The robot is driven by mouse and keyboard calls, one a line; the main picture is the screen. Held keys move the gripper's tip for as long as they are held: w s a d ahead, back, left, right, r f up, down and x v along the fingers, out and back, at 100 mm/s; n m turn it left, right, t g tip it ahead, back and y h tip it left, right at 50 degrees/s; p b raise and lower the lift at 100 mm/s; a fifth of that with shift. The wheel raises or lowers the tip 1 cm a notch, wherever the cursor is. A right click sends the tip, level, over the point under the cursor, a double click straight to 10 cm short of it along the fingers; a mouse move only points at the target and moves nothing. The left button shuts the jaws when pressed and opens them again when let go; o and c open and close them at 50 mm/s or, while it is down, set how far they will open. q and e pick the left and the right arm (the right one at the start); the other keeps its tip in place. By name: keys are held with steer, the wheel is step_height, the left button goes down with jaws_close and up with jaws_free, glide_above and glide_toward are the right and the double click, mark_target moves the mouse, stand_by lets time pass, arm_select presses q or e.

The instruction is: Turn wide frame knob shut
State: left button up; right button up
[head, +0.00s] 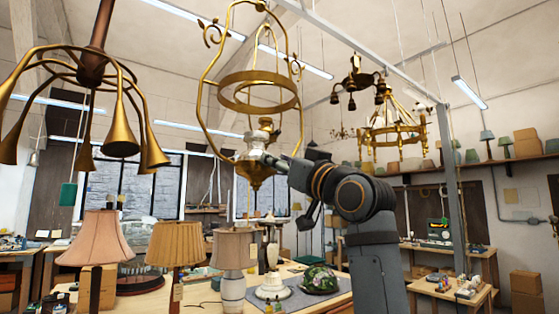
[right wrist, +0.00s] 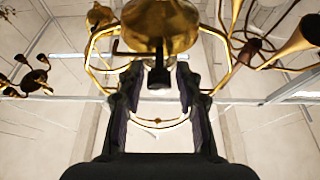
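The wide brass frame lamp (head: 258,92) hangs from above, with a ring in its middle and a brass font (head: 256,172) and burner at its bottom. My right gripper (head: 272,163) is at the right side of the font. In the right wrist view, a brass round body (right wrist: 160,25) is straight ahead, with a small dark knob-like piece (right wrist: 158,72) sticking out below it. The fingers of my right gripper (right wrist: 158,82) stand apart on either side of this piece, with gaps visible. I cannot tell whether a finger touches it. My left gripper is not in view.
A brass horn-armed chandelier (head: 95,75) hangs at the left, and another brass chandelier (head: 397,130) hangs behind at the right. Below, shaded lamps, including a pleated one (head: 174,245), stand on the workbench. A grey post (head: 452,200) rises right of my arm.

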jaws_close()
